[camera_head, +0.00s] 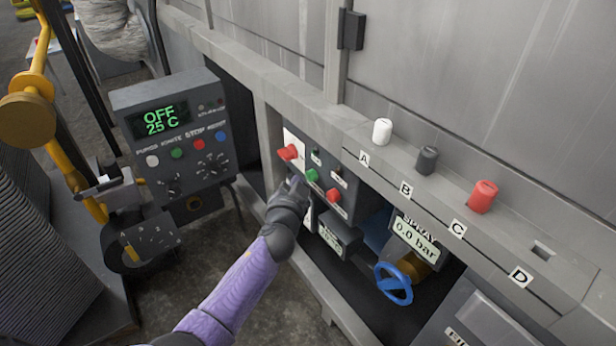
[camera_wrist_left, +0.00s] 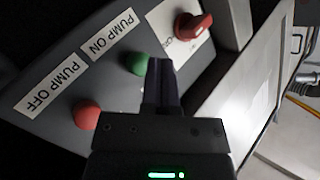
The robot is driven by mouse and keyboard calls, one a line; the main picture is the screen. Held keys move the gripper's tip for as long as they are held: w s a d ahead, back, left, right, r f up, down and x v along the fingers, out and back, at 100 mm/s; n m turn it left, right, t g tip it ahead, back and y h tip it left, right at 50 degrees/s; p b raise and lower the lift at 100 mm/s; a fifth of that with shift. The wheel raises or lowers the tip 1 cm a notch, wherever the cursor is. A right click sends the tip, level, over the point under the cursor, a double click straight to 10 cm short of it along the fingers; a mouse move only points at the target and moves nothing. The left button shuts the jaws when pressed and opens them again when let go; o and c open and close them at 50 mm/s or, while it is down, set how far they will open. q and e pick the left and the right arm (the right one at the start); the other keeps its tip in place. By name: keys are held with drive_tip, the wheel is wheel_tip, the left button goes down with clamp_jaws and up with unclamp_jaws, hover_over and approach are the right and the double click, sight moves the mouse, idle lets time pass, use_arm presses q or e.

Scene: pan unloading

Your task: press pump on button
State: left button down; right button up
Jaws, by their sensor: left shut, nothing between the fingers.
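The pump panel (camera_head: 325,172) is a dark sloping box with a green button (camera_head: 311,176), a red button (camera_head: 333,195) and a red rotary switch (camera_head: 288,152). In the left wrist view the green button (camera_wrist_left: 136,63) is beside the "PUMP ON" label (camera_wrist_left: 111,34). The red button (camera_wrist_left: 86,115) is beside the "PUMP OFF" label (camera_wrist_left: 48,86). My left gripper (camera_head: 293,184) is shut and empty, its fingers close to the green button. In the wrist view the fingertips (camera_wrist_left: 160,64) overlap the button's edge; I cannot tell whether they touch it. My right gripper is not in view.
A control box (camera_head: 172,130) reading "OFF 25 C" stands at the left. A grey ledge (camera_head: 400,170) marked A to D holds white (camera_head: 381,131), dark (camera_head: 426,160) and red (camera_head: 482,196) caps. A blue valve wheel (camera_head: 394,284) is below, near a "0.0 bar" display (camera_head: 414,240).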

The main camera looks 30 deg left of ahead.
use_arm(q)
drive_tip(key=shift+w+d, duration=0.1)
drive_tip(key=shift+w, duration=0.2)
drive_tip(key=shift+w+d+b, duration=0.2)
drive_tip(key=shift+w+b, duration=0.15)
drive_tip(key=shift+w, duration=0.15)
idle(0.6)
drive_tip(key=shift+s+a+p, duration=0.35)
drive_tip(key=shift+s, duration=0.5)
drive_tip(key=shift+s, duration=0.1)
drive_tip(key=shift+s+a+p, duration=0.25)
drive_tip(key=shift+s+a, duration=0.05)
drive_tip(key=shift+s, duration=0.45)
drive_tip(key=shift+s+a+p, duration=0.3)
drive_tip(key=shift+s+a, duration=0.05)
drive_tip(key=shift+s, duration=0.4)
drive_tip(key=shift+s+a+p, duration=0.25)
drive_tip(key=shift+s+a, duration=0.05)
drive_tip(key=shift+s, duration=0.45)
